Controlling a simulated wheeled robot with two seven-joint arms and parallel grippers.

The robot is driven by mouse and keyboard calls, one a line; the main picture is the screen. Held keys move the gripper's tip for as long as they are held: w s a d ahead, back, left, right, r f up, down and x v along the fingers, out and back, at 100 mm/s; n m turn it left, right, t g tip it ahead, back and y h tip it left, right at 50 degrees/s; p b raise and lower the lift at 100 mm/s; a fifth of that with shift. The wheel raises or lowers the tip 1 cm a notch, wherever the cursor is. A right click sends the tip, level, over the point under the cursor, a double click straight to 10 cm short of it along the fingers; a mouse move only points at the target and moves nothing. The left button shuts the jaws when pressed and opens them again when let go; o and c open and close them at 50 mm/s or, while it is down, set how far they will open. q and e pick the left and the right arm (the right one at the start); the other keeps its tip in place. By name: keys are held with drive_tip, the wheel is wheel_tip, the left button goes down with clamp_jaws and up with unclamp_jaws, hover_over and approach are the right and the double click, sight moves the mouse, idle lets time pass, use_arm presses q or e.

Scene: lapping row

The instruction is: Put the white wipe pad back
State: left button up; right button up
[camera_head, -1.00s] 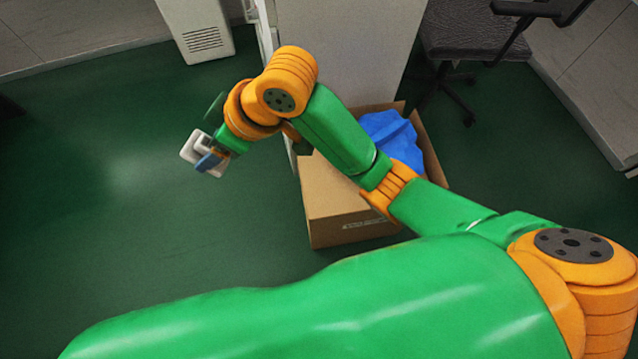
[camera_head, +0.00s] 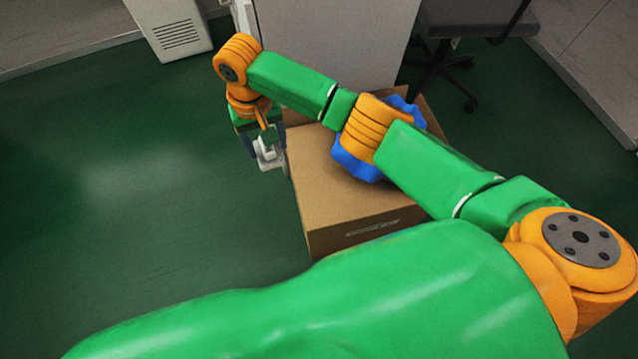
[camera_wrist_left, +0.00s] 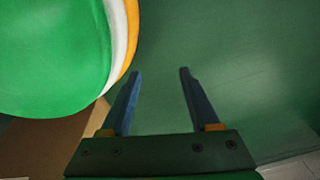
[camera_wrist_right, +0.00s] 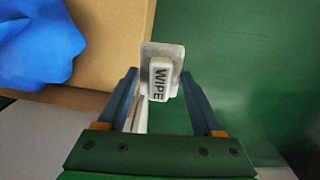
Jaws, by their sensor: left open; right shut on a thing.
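The white wipe pad (camera_wrist_right: 162,56) carries a small block lettered "WIPE" and shows between the fingers of my right gripper (camera_wrist_right: 160,80) in the right wrist view. My right gripper is shut on it. In the head view the right gripper (camera_head: 262,145) points down beside the left edge of the cardboard box, and the pale pad (camera_head: 268,157) shows at its tips, partly hidden. My left gripper (camera_wrist_left: 157,75) is open and empty over green floor in the left wrist view; it is not in the head view.
The floor at left is clear.

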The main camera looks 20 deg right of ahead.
drive_tip(key=s+d+f, duration=0.2)
drive_tip(key=d+f, duration=0.1)
drive_tip(key=s+d+f, duration=0.2)
drive_tip(key=d+f, duration=0.1)
drive_tip(key=s+d+f+b, duration=0.1)
drive_tip(key=s+d+f, duration=0.1)
drive_tip(key=s+d, duration=0.1)
drive_tip(key=shift+f, duration=0.4)
wheel_tip(320, 180, down, 3)
drive_tip(key=shift+s+f+b, duration=0.1)
drive_tip(key=shift+s+b, duration=0.05)
drive_tip(key=shift+b, duration=0.65)
drive_tip(key=shift+c, duration=0.5)
drive_tip(key=o, duration=1.3)
use_arm(q)
drive_tip(key=shift+w+a+f, duration=0.2)
drive_tip(key=shift+f, duration=0.3)
drive_tip(key=shift+w+a+f, duration=0.2)
drive_tip(key=shift+f, duration=0.3)
drive_tip(key=s+d+r+p, duration=0.3)
drive_tip(key=r+p, duration=0.1)
drive_tip(key=p, duration=0.1)
drive_tip(key=shift+d+r+g, duration=0.25)
drive_tip(key=shift+r+g, duration=0.05)
use_arm(e)
wheel_tip(320, 180, up, 12)
